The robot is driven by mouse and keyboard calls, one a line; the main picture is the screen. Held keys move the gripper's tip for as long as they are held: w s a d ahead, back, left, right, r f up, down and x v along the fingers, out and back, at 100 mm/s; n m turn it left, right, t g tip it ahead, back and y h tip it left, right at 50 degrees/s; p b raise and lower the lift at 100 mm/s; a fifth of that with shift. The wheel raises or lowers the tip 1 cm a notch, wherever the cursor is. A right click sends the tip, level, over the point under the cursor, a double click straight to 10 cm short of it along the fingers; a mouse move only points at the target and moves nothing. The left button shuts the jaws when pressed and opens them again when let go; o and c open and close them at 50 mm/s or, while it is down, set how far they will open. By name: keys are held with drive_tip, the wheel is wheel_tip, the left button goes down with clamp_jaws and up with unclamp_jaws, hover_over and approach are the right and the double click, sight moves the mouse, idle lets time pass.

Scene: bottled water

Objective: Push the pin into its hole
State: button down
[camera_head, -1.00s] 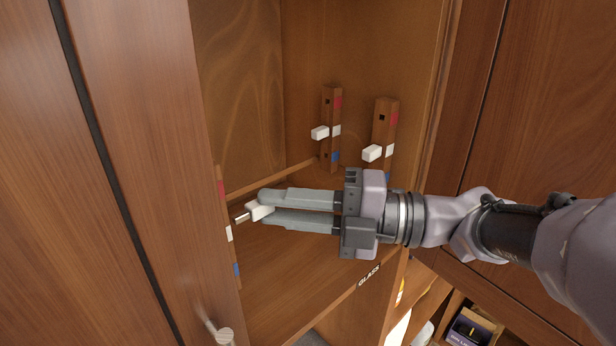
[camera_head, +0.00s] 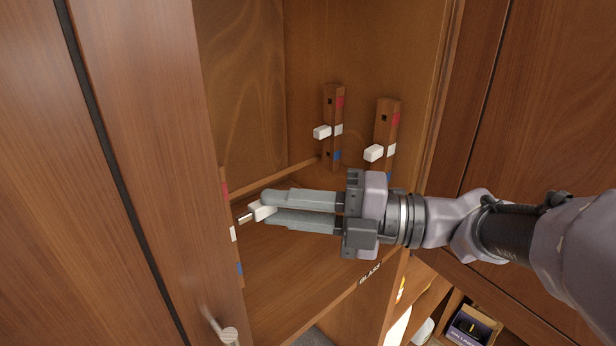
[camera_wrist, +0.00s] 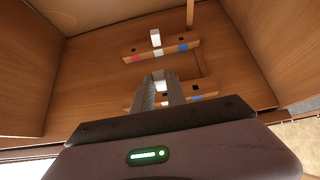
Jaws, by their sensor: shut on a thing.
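My gripper (camera_head: 266,208) is shut on the white head of a pin (camera_head: 258,212). The pin's thin metal shank sticks out leftward, close to the white mark of a wooden strip (camera_head: 233,233) on the cabinet's left side. I cannot tell whether the shank tip is in a hole. In the wrist view the fingers (camera_wrist: 160,85) point at this strip (camera_wrist: 208,93), which shows a dark hole and a blue mark. The fingers hide much of it, including its middle.
Two strips, with white pins (camera_head: 322,132) (camera_head: 373,153), stand on the right wall. In the wrist view another strip (camera_wrist: 180,48) with a white pin lies beyond. A shelf floor (camera_head: 285,270) lies below my gripper; a door handle (camera_head: 222,328) is at lower left.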

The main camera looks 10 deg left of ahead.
sight(251, 218)
drive_tip(key=shift+r+p, duration=0.1)
drive_tip(key=shift+p, duration=0.3)
drive_tip(key=shift+s+a, duration=0.45)
drive_tip(key=shift+s, duration=0.1)
drive_tip(key=shift+s+a, duration=0.45)
drive_tip(key=shift+s, duration=0.1)
drive_tip(key=shift+s+a, duration=0.1)
drive_tip(key=shift+s+a, duration=0.1)
drive_tip(key=c, duration=1.3)
unclamp_jaws()
drive_tip(key=shift+o, duration=0.2)
